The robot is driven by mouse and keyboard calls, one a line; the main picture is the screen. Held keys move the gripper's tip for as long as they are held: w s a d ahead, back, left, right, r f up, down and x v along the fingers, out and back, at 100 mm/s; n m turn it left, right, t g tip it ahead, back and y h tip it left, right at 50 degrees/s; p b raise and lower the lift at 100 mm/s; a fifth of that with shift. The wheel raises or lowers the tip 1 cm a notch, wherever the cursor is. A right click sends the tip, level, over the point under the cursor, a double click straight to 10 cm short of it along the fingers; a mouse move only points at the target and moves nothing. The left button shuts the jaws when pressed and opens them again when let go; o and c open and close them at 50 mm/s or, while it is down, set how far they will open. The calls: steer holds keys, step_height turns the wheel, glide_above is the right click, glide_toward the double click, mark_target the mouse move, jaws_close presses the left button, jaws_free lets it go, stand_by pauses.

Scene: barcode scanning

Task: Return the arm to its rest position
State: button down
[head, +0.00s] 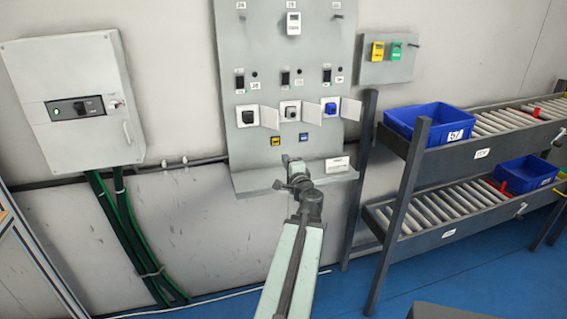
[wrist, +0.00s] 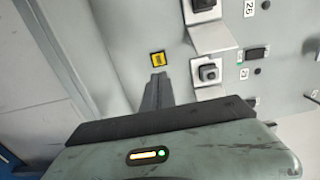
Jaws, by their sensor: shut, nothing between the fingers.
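My gripper (head: 286,160) is at the end of my extended arm, in front of the lower part of the grey wall panel (head: 291,75). In the wrist view, my gripper (wrist: 157,76) shows its fingers together, with nothing between them. The fingertips are close to a small yellow tag (wrist: 157,59) on the panel in that view. I cannot tell whether they touch it. The yellow tag also shows in the head view (head: 275,141), with a blue tag (head: 304,137) to its right.
A panel shelf (head: 252,181) juts out below my gripper. A grey cabinet (head: 75,95) hangs at left. At right, a roller rack (head: 415,165) holds blue bins (head: 427,119). Opened small covers (head: 270,117) stick out from the panel.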

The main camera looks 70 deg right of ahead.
steer(key=shift+s+d, duration=0.1)
steer(key=shift+s, duration=0.25)
